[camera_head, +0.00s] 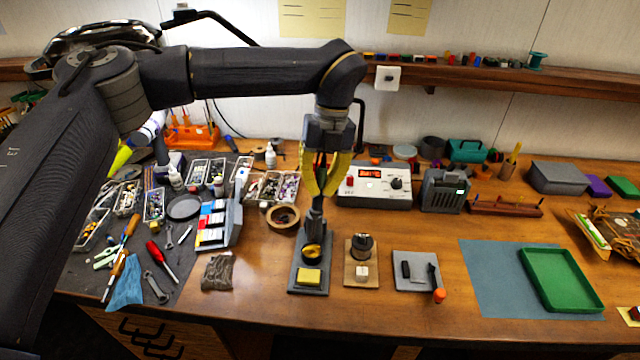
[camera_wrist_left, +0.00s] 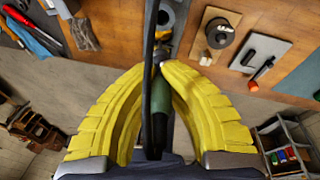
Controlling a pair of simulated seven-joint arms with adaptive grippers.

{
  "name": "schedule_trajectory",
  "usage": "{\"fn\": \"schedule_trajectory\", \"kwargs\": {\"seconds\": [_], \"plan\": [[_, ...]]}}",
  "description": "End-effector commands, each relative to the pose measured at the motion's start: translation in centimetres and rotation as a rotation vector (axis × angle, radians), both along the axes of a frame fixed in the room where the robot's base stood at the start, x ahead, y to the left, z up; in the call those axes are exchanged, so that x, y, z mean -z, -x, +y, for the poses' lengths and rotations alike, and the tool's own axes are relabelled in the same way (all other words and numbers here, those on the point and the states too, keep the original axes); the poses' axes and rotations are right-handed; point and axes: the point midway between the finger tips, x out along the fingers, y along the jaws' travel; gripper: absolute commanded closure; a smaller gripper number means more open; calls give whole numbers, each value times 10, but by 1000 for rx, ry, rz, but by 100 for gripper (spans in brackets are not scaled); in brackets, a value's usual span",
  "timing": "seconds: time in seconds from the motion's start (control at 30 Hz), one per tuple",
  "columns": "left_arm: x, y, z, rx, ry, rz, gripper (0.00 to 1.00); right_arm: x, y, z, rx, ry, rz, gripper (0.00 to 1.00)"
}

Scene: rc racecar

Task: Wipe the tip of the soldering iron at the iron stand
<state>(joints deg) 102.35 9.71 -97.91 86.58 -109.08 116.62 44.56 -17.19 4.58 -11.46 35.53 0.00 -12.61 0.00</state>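The iron stand (camera_head: 297,284) stands at the table's middle front, a dark narrow base with an upright holder (camera_head: 315,217), a round cup of brass-coloured wool (camera_head: 313,253) and a yellow sponge (camera_head: 309,277). My left gripper (camera_head: 318,190) is above the holder, pointing down, its yellow fingers curved in around the soldering iron. In the left wrist view the iron's dark green handle (camera_wrist_left: 160,122) lies between the fingers, whose tips (camera_wrist_left: 164,66) close together on it. The iron's tip is hidden from me. My right gripper is not in view.
A soldering station (camera_head: 375,187) with a red display stands behind the stand, to the right. A brown roll (camera_head: 283,217) sits close left.

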Motion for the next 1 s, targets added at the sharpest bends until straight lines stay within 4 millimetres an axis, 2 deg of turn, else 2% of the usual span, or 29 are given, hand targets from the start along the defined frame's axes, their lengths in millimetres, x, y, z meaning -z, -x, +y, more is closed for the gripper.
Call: {"fn": "schedule_trajectory", "kwargs": {"seconds": [1.0], "plan": [[9,1,0,-1,0,0,100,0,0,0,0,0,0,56]]}}
